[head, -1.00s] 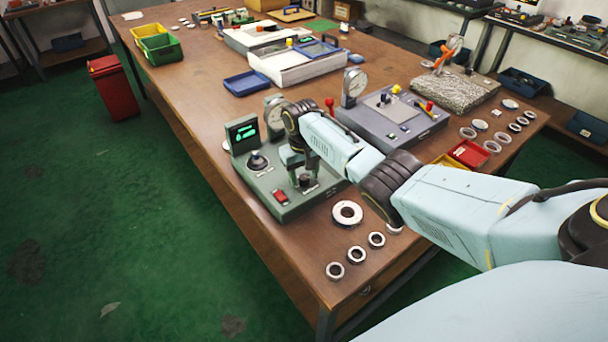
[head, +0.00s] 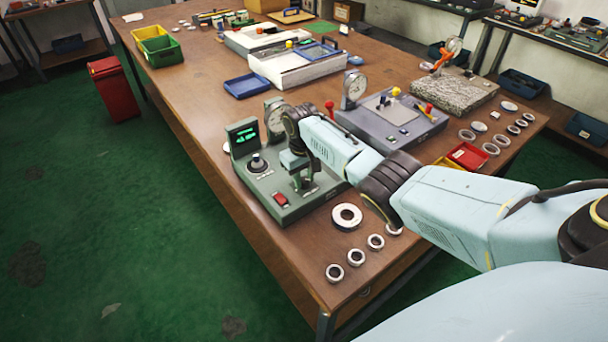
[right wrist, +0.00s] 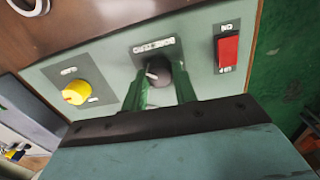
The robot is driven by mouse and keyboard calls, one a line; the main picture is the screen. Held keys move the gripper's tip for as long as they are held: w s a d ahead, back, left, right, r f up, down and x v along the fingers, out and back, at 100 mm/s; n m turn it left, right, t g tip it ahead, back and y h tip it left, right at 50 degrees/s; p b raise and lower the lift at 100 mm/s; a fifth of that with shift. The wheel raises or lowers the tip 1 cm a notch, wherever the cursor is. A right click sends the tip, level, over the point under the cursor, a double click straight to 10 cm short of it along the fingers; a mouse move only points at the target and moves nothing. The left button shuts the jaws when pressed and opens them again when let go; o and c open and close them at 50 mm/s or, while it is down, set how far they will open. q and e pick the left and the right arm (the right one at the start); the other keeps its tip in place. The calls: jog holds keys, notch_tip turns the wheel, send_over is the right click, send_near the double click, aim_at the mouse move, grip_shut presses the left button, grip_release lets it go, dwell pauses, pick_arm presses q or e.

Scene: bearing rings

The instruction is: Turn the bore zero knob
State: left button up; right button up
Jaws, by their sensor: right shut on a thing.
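The bore zero knob (right wrist: 156,71) is a small dark round knob with a pale pointer mark, on the green gauge unit (head: 282,213). In the right wrist view its label reads upside down above it. My right gripper (right wrist: 160,84) is shut on the knob, one green finger on each side, and hides part of it. In the head view my right gripper (head: 304,184) reaches down onto the unit's panel, and the knob is mostly hidden there. My left gripper is not in view.
A red switch (right wrist: 229,52) and a yellow knob (right wrist: 76,92) flank the bore zero knob. Metal rings (head: 347,216) lie in front on the table.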

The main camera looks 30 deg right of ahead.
aim_at(303, 181)
jog(key=n+p, duration=0.1)
jog(key=n, duration=0.2)
jog(key=shift+r, duration=0.1)
jog(key=shift+n+p, duration=0.4)
jog(key=shift+n, duration=1.1)
jog(key=o, duration=1)
jog(key=r+p, duration=0.1)
jog(key=r, duration=0.5)
jog(key=r+p, duration=0.1)
jog(key=r, duration=0.6)
jog(key=shift+s+a+r+p, duration=0.1)
jog(key=shift+s+a+p, duration=0.1)
jog(key=shift+p, duration=0.15)
